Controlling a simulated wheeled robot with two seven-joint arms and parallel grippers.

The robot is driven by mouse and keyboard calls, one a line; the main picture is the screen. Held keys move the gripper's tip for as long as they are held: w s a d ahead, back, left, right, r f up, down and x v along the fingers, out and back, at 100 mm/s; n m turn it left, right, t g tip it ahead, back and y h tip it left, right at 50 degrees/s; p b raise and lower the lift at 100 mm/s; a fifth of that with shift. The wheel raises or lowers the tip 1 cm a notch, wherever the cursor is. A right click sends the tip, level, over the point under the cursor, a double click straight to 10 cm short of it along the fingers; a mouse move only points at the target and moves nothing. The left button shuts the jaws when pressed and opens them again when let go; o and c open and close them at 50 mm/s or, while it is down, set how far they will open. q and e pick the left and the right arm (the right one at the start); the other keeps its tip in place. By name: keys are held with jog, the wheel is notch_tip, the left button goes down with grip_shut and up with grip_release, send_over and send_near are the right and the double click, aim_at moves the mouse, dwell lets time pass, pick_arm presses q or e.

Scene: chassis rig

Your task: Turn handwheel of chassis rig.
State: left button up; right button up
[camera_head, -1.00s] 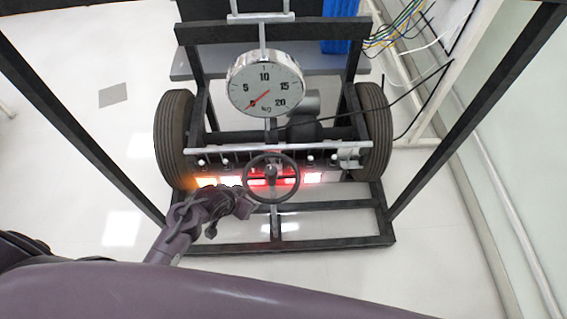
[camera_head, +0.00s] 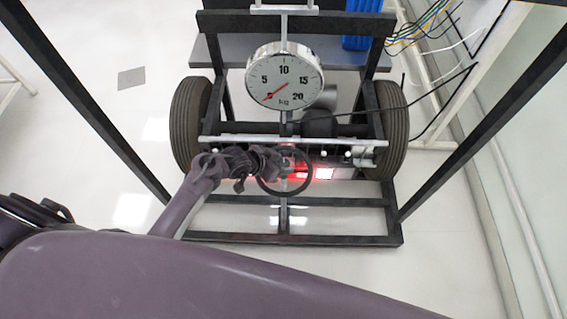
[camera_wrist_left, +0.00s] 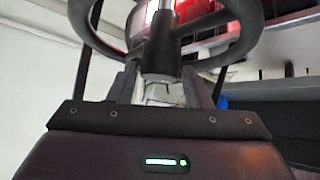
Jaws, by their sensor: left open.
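The handwheel (camera_head: 287,194) is a dark ring on the front of the chassis rig, below the dial. In the left wrist view its dark hub (camera_wrist_left: 160,58) and part of its rim loom large across the top. My left gripper (camera_head: 280,162) reaches in from the left and overlaps the left and upper part of the wheel. In the left wrist view the left gripper (camera_wrist_left: 160,90) is open, with a finger on each side below the hub. I cannot tell whether it touches the wheel. My right gripper is out of view.
A round dial (camera_head: 285,75) stands above the wheel, its needle near 0. Tyres flank the rig, the left one (camera_head: 189,123) close to my arm. Lit red and white lamps (camera_head: 322,173) sit behind the wheel. A dark frame base (camera_head: 330,240) lies below; open floor is at left.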

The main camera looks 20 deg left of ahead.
pick_arm(q)
jog(key=shift+w+d+f, duration=0.3)
jog(key=shift+w+f, duration=0.05)
jog(key=shift+f, duration=0.1)
grip_shut()
jog(key=shift+a, duration=0.2)
